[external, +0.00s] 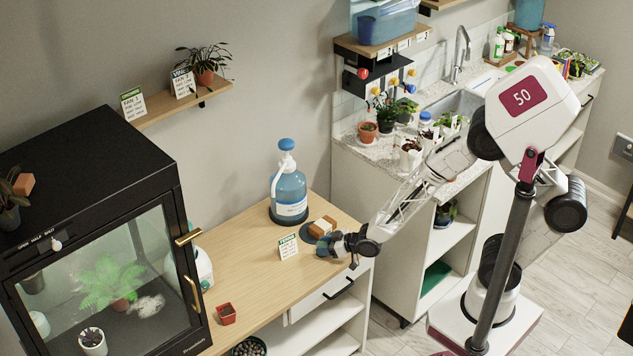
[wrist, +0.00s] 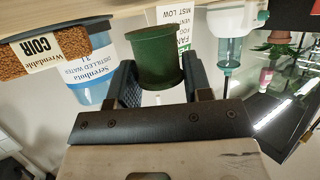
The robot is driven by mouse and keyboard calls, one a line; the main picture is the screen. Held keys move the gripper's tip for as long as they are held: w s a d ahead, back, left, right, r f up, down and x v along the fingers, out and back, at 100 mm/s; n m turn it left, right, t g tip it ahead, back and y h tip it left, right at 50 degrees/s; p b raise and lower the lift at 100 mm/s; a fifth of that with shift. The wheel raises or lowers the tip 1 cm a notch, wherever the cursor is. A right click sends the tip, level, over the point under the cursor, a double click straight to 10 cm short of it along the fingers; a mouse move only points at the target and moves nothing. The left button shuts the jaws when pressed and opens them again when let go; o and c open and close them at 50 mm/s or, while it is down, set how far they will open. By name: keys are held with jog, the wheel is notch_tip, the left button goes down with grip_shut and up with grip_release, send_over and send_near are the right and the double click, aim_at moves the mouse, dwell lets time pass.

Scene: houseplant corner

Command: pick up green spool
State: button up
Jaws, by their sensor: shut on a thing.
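The green spool (wrist: 155,58) sits between the two dark fingers of my gripper (wrist: 160,82) in the wrist view. The fingers are shut on its sides, and its wide flanged end sticks out past them. In the external view my gripper (external: 329,244) is low over the right end of the wooden counter, to the right of a small white card. The spool is too small and dark there to make out clearly. I cannot tell whether the spool touches the counter.
The white card (external: 288,248) and a blue water bottle (external: 290,193) stand close by. The counter's front middle is clear.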

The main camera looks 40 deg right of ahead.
jog(key=shift+s+d+r, duration=0.2)
jog(key=shift+s+r, duration=0.2)
jog(key=shift+r, duration=0.4)
jog(key=s+d, duration=0.3)
jog(key=s, duration=0.3)
jog(key=s+d+r, duration=0.1)
jog(key=s+d, duration=0.3)
jog(key=s, duration=0.3)
jog(key=shift+s+r, duration=0.2)
jog(key=shift+s, duration=0.05)
jog(key=shift+w, duration=0.1)
